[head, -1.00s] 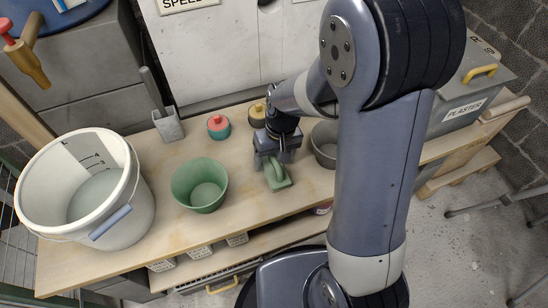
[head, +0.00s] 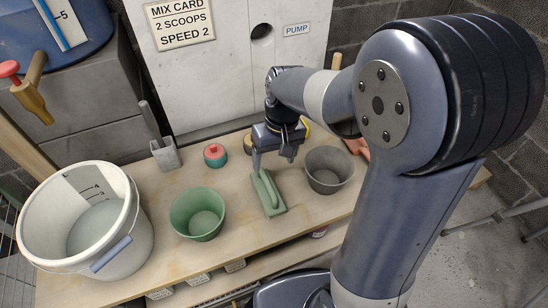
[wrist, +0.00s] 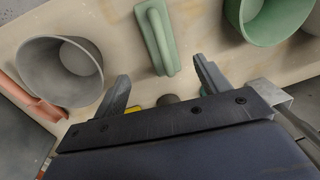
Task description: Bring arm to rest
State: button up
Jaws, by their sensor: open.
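My gripper (head: 275,155) is open and empty above the wooden bench in the head view. Its two fingers (wrist: 160,88) stand apart in the wrist view with nothing between them. A green float with a handle (head: 267,193) lies on the bench just in front of the gripper; it also shows beyond the fingers in the wrist view (wrist: 157,40). My arm reaches in from the right and hides part of the bench.
A green bowl (head: 198,214) and a grey bowl (head: 328,170) flank the float. A white bucket (head: 128,252) stands at left. A red-topped jar (head: 215,155), a grey scoop (head: 165,155) and a reddish tool (head: 357,148) are at the back. The wooden bench (head: 150,200) has bare room around them.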

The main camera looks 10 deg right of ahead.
aim_at(269, 182)
jog(key=shift+f, duration=0.1)
jog(key=f+b, duration=0.1)
jog(key=f, duration=0.3)
jog(key=a+f+b, duration=0.1)
jog(key=f, duration=0.3)
jog(key=f+b, duration=0.1)
jog(key=f, duration=0.3)
jog(key=shift+s+a+f, duration=0.2)
jog(key=shift+s+f, duration=0.05)
jog(key=shift+r+p, duration=0.5)
jog(key=shift+r, duration=1.7)
